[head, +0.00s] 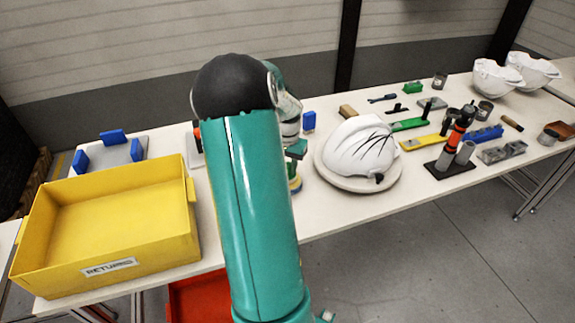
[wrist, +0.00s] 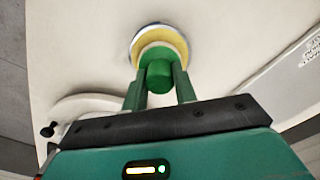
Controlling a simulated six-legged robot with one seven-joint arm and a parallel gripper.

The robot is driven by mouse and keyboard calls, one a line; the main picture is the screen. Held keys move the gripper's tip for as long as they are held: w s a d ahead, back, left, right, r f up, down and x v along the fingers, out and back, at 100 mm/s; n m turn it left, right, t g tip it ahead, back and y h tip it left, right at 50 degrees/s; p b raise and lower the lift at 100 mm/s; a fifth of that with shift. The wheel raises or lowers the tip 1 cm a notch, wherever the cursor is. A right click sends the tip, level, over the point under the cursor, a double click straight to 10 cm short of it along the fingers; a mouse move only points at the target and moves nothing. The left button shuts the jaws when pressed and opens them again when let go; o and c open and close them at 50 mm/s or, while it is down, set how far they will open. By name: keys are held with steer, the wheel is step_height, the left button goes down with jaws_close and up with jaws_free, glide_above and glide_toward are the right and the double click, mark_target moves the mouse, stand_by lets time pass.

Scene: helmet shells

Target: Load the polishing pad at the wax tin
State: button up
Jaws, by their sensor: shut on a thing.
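In the wrist view my gripper (wrist: 159,92) is shut on the green handle of the polishing pad (wrist: 160,76), with a finger on each side. Beyond the handle the pad shows a yellow disc with a pale, partly dark outer rim, over the white table. I cannot tell whether it touches anything below. In the head view my arm hides much of the gripper (head: 296,150); a yellow and blue edge of the pad (head: 295,184) shows beneath it, left of the helmet. I cannot pick out the wax tin for sure; it may be hidden behind my arm or under the pad.
A white helmet shell (head: 360,150) with black lines sits on a round stand right of my gripper. A yellow returns bin (head: 110,275) stands at left, near a grey plate with blue blocks (head: 112,150). Tools, cups and two more shells (head: 497,80) crowd the right.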

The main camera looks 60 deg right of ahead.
mark_target(289, 165)
steer(key=shift+f, duration=0.6)
stand_by(1.2)
steer(key=shift+r, duration=0.1)
steer(key=shift+r, duration=3.45)
steer(key=shift+s, duration=0.15)
